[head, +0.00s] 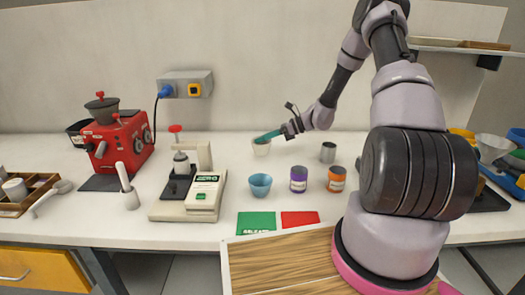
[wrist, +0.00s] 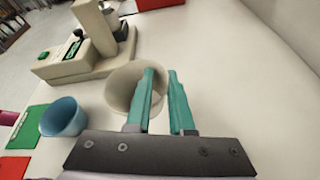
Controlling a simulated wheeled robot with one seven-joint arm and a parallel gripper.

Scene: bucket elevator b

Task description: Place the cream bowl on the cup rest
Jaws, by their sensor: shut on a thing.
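The cream bowl (head: 261,150) is at the back middle of the white table. It also shows in the wrist view (wrist: 119,84), with its opening facing the camera at a tilt. My gripper (head: 266,136) is shut on the bowl's wall. In the wrist view my teal fingers (wrist: 160,98) straddle the rim, the left one inside the bowl and the right one outside. I cannot tell whether the bowl touches the table. No part is clearly marked as the cup rest; a cream machine (head: 203,200) with a dark plate stands left of the bowl.
A green mat (head: 256,222) and red mat (head: 300,219) lie in front. A red machine (head: 118,142) stands far left.

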